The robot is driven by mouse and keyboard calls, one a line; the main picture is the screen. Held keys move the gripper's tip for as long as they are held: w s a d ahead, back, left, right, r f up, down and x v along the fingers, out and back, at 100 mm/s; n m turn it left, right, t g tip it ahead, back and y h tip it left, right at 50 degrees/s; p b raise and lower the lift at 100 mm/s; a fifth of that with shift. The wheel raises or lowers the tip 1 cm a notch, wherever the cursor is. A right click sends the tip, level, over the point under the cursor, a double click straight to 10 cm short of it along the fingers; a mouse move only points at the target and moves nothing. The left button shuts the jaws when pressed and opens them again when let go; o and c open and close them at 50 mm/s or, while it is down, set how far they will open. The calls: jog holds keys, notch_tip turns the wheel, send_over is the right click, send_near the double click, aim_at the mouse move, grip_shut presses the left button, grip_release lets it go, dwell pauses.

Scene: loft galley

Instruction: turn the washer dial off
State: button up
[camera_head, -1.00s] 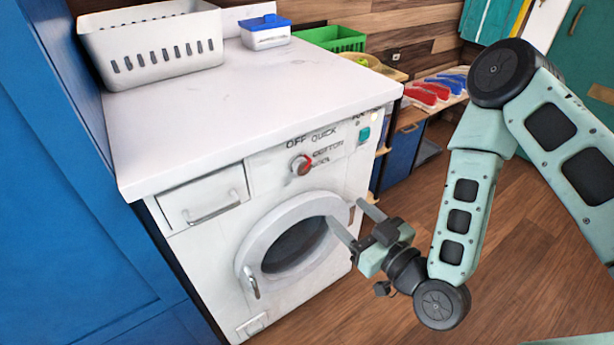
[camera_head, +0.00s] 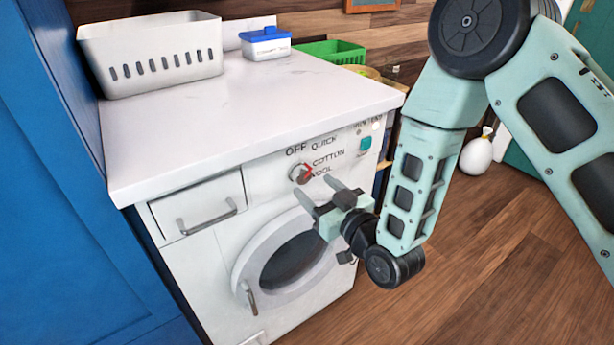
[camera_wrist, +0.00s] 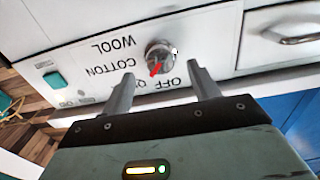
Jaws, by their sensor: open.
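The washer (camera_head: 205,262) is white, with a round front door (camera_head: 290,262). Its dial (camera_head: 300,173) is a small grey knob with a red mark. OFF, QUICK, COTTON and WOOL are printed around it. In the head view the red mark is on the knob's right side, away from OFF. In the wrist view the dial (camera_wrist: 160,53) appears upside down, its red mark angled down-left; the exact setting is unclear. My gripper (camera_head: 318,188) is open and empty, just below and right of the dial. In the wrist view its fingertips (camera_wrist: 162,75) straddle the dial's line, apart from it.
A detergent drawer with a handle (camera_head: 207,218) is left of the dial, and a teal button (camera_head: 366,143) is right of it. The white counter (camera_head: 235,105) overhangs the panel. A white basket (camera_head: 152,55) and a blue-lidded box (camera_head: 266,43) stand on it. A blue cabinet (camera_head: 65,200) borders the left.

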aim_at(305, 179)
jog(key=shift+x, duration=2.2)
jog(key=shift+s, duration=0.1)
jog(key=shift+c, duration=0.2)
jog(key=c, duration=0.9)
jog(key=shift+f, duration=0.1)
jog(key=n+b, duration=0.2)
jog(key=n, duration=0.1)
jog(key=shift+f+n, duration=0.1)
jog(key=shift+n, duration=0.2)
jog(key=n+b, duration=0.3)
jog(key=n, duration=0.2)
jog(key=shift+n, duration=0.3)
